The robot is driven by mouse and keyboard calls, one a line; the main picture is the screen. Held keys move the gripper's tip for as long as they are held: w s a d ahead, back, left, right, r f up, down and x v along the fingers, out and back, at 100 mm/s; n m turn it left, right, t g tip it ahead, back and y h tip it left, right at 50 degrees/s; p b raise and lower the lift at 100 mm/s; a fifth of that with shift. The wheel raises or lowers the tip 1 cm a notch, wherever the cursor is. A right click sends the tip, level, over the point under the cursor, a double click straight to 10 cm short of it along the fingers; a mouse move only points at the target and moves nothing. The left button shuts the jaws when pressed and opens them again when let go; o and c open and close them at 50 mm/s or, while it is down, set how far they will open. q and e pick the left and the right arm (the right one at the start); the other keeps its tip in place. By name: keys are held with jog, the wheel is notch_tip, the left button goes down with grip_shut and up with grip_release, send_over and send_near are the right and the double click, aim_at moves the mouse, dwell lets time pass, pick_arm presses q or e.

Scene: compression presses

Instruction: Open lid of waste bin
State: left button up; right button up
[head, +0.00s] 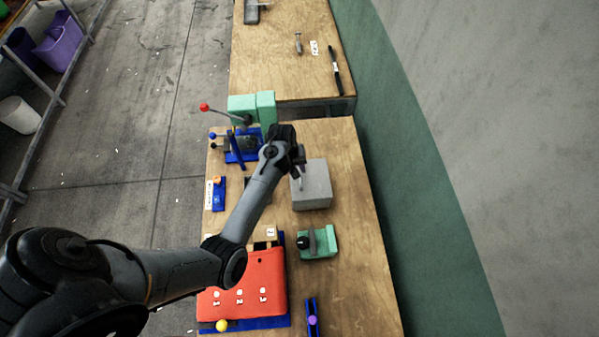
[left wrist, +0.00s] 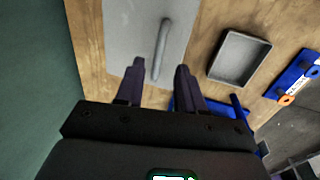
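The waste bin is a grey box (head: 316,189) on the wooden bench, right of my left arm's end. Its flat grey lid (left wrist: 122,35) with a raised bar handle (left wrist: 162,48) fills the upper middle of the left wrist view; the lid looks shut. My left gripper (head: 298,170) is over the left part of the bin in the head view. In the left wrist view the gripper (left wrist: 160,72) is open, its two dark fingers apart with the handle's near end between them in the picture. I cannot tell whether they touch it. My right gripper is out of view.
A green press with a red-knobbed lever (head: 242,109) stands behind. A green fixture (head: 318,243) and a red panel (head: 262,272) are in front. A shallow grey tray (left wrist: 240,57) lies beside the bin. The bench right of the bin is clear.

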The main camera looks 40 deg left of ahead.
pick_arm(q)
jog(key=shift+w+d+f, duration=0.1)
jog(key=shift+w+f, duration=0.05)
jog(key=shift+f, duration=0.75)
jog(key=shift+w+d+f, duration=0.15)
jog(key=shift+f, duration=0.8)
jog(key=shift+w+d+f, duration=0.1)
jog(key=shift+w+f, duration=0.05)
jog(key=shift+f, duration=0.75)
jog(key=shift+c, duration=0.3)
grip_shut()
